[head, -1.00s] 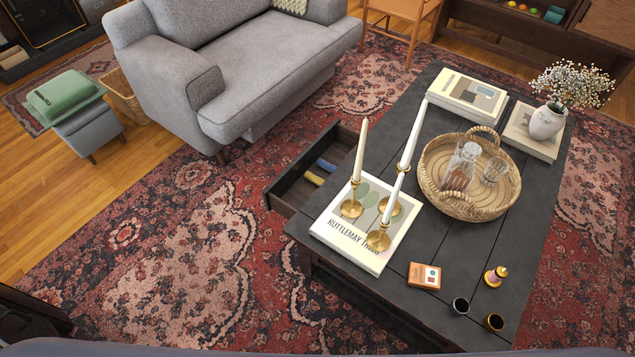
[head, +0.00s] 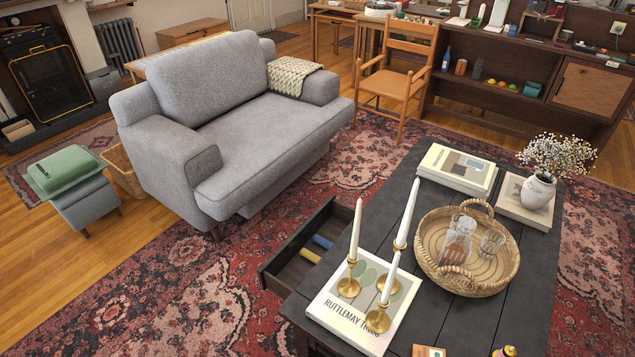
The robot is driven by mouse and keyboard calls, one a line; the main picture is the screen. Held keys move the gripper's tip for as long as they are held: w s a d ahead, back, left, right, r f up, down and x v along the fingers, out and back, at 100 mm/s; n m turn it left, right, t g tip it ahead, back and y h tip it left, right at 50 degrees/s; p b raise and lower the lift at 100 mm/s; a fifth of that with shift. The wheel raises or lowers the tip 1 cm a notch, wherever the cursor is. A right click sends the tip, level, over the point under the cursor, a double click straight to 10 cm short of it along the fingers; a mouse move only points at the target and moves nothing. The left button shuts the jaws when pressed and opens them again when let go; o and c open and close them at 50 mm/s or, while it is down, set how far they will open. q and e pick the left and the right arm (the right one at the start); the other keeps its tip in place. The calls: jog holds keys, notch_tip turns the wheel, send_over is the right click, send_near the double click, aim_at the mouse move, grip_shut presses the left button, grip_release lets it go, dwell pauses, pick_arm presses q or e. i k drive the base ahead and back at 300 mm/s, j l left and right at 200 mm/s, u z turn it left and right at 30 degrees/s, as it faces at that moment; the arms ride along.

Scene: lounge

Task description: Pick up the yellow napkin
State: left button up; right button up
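A small yellow roll (head: 311,256), which looks like the yellow napkin, lies in the open drawer (head: 271,276) of the dark coffee table (head: 430,170). A blue roll (head: 323,242) lies just behind it, close by. The drawer sticks out from the table's left side, toward the armchair. Both rolls show from above, and nothing covers the yellow one. Neither of my grippers is in view.
A large book (head: 337,315) with brass candlesticks and tall white candles stands right beside the drawer. A wicker tray (head: 430,262) with glassware is farther right. The grey armchair (head: 270,130) stands behind the drawer. The patterned rug (head: 180,270) left of the table is clear.

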aim_at(304, 253)
jog(key=i+j+z, duration=0.1)
jog(key=z, duration=1.4)
jog(key=j+z, duration=0.35)
jog(key=k+j+z, duration=0.1)
jog(key=j+z, duration=0.25)
jog(key=j, duration=0.2)
jog(key=k+j+z, duration=0.15)
jog(key=j+z, duration=0.15)
jog(key=k+j+z, duration=0.2)
jog(key=j+z, duration=0.15)
jog(key=k+j+z, duration=0.2)
jog(key=j+z, duration=0.15)
jog(key=j, duration=0.1)
